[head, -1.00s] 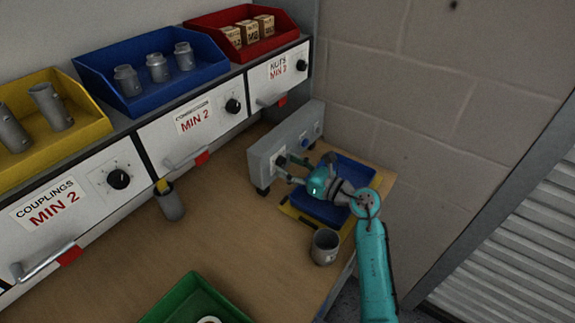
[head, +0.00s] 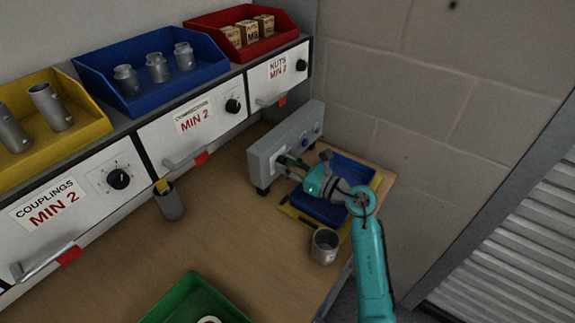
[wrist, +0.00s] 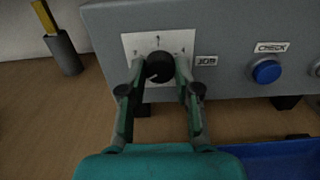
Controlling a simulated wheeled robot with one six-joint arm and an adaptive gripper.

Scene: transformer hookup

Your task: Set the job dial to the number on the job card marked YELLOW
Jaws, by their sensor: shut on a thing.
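In the head view my gripper (head: 290,163) reaches the box front from the right and hides the dial. The scale numbers are too small to read surely. No job card marked YELLOW can be made out.
A blue CHECK button (wrist: 266,71) is right of the dial. A blue tray (head: 322,210) lies in front of the box, with a grey cup (head: 325,246) nearby. A dark holder (head: 170,203) with a yellow piece stands left. A green tray (head: 180,300) is at the front.

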